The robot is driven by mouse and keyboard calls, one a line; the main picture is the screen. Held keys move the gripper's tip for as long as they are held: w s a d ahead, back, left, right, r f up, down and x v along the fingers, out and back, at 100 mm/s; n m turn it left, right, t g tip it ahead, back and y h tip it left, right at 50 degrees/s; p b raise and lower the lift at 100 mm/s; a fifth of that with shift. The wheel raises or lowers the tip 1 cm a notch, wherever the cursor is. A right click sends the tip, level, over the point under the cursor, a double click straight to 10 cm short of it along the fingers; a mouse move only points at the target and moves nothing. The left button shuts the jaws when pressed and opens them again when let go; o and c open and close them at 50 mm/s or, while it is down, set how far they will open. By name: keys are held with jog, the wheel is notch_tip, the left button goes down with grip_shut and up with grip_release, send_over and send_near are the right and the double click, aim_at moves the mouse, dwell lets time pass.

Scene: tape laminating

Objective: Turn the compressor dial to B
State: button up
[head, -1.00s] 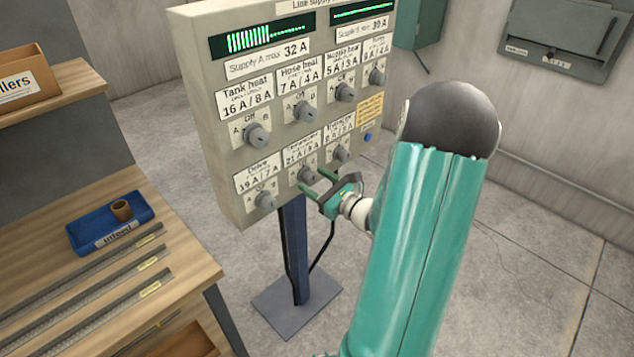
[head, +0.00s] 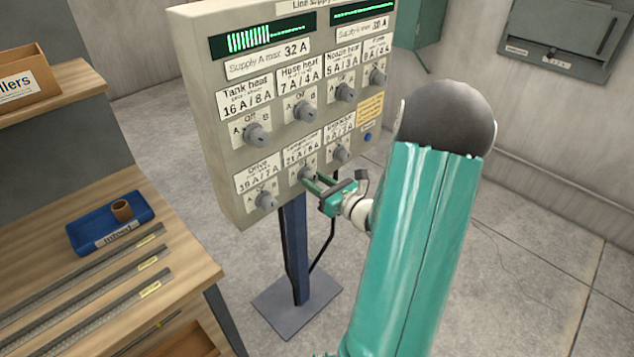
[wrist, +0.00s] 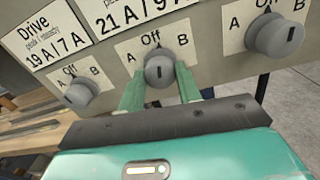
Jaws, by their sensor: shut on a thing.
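The compressor dial is the grey knob (head: 307,174) in the middle of the panel's bottom row, under a label reading 21 A / 9 A. In the wrist view the dial (wrist: 158,69) has A on its left, Off above and B on its right. Its dark mark stands about upright, toward Off. My gripper (head: 312,180) is shut on this knob, with one green finger on each side of it, as the wrist view also shows. The fingers cover parts of the knob's sides.
The drive dial (head: 265,200) is to the left and another dial (head: 341,154) to the right, both close by. More dials sit in the row above. A wooden bench with a blue tray (head: 88,241) stands at the left.

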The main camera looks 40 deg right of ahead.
jog(key=m, duration=0.5)
jog(key=shift+m, duration=0.3)
dwell(0.4)
jog(key=o, duration=1)
jog(key=s, duration=1.4)
jog(key=shift+d, duration=0.3)
jog(key=shift+f, duration=0.1)
